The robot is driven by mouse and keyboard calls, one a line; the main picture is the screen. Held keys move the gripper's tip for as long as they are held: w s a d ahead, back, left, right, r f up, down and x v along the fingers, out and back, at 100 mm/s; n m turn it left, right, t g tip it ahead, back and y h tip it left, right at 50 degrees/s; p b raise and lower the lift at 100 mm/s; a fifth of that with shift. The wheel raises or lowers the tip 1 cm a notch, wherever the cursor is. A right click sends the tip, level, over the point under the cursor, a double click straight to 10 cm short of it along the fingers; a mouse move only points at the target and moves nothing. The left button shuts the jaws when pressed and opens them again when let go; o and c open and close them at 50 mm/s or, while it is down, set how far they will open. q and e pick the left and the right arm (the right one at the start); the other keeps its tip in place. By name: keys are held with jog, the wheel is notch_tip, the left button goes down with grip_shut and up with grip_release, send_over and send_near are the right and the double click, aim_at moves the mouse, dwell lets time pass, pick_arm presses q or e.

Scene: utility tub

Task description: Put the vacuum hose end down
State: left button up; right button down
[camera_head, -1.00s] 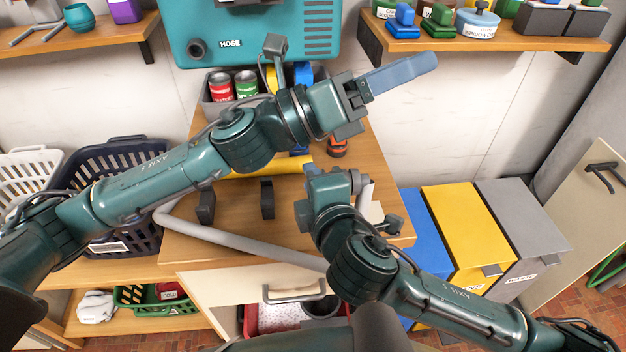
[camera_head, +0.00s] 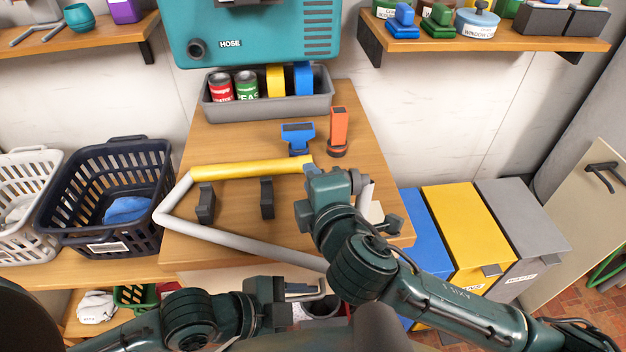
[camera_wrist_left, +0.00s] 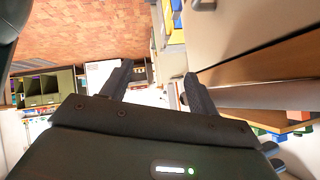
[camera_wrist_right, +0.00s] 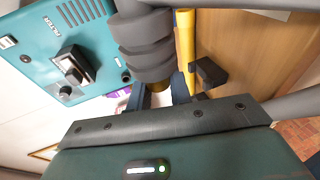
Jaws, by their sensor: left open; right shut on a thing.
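The grey vacuum hose (camera_head: 245,243) bends around the left of the bench top and runs behind my right arm. A yellow tube (camera_head: 235,171) continues from its bend towards my right gripper (camera_head: 308,188). My right gripper is shut on the hose end, whose dark ribbed cuff (camera_wrist_right: 148,45) fills the middle of the right wrist view. The head view mostly hides the grip itself. My left gripper (camera_head: 315,288) is low at the front of the bench, open and empty; the gap between its fingers is clear in the left wrist view (camera_wrist_left: 158,90).
Two dark upright brackets (camera_head: 205,203) stand on the wooden bench top (camera_head: 370,150). A blue nozzle (camera_head: 297,137) and an orange nozzle (camera_head: 338,128) stand behind, before a grey bin (camera_head: 265,112) with cans. The teal vacuum (camera_head: 255,40) hangs above. A dark basket (camera_head: 105,200) is left.

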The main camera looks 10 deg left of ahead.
pick_arm(q)
jog(key=w+a+f+n+t+y, duration=0.2)
jog(key=a+f+n+t+y, duration=0.3)
jog(key=n, duration=0.8)
jog(key=a+f, duration=0.3)
jog(key=f, duration=0.1)
jog(key=shift+a+f+n+t+y, duration=0.2)
jog(key=shift+f+n+t+y, duration=0.1)
jog(key=shift+y, duration=0.1)
